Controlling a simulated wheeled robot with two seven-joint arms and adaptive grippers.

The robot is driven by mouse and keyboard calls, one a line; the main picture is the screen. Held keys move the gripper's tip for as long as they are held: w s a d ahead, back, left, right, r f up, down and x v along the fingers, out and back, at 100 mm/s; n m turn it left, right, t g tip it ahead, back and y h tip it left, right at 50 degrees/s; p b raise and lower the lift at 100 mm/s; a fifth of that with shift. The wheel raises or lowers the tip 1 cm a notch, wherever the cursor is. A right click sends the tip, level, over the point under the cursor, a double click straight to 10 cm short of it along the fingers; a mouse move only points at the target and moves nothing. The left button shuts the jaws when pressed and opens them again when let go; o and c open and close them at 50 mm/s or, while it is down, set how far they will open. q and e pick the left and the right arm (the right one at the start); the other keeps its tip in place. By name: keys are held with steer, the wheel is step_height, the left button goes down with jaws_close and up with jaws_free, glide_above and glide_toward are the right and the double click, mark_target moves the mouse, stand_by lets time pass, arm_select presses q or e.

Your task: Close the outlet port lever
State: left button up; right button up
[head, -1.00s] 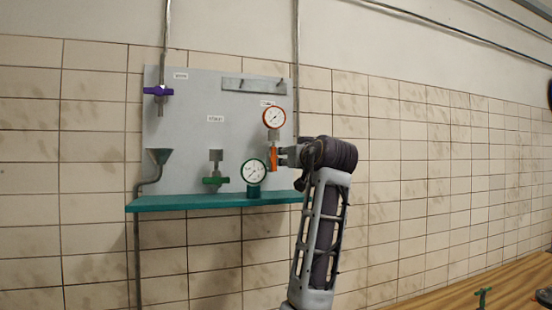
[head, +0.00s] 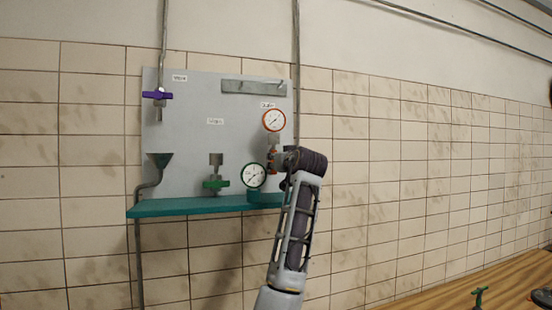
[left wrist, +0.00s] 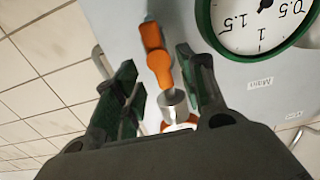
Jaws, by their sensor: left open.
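An orange lever (left wrist: 155,50) on a metal valve stem (left wrist: 175,105) shows in the left wrist view, between the two fingers of my left gripper (left wrist: 160,75). The fingers are open, one on each side of it; I cannot tell whether they touch it. In the head view my left gripper (head: 279,160) is in front of this valve, below the orange-rimmed gauge (head: 274,120), and hides most of the lever. My right gripper is not in view.
The grey board (head: 190,120) also holds a purple lever (head: 157,95), a green lever (head: 216,184), a green-rimmed gauge (head: 253,176) close left of my gripper, and a funnel (head: 159,160). A teal shelf (head: 185,207) juts out below. A wooden tabletop (head: 440,292) is at lower right.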

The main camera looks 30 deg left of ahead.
arm_select(q)
steer(key=shift+p+x, duration=0.35)
steer(key=shift+x, duration=1.05)
jaws_close()
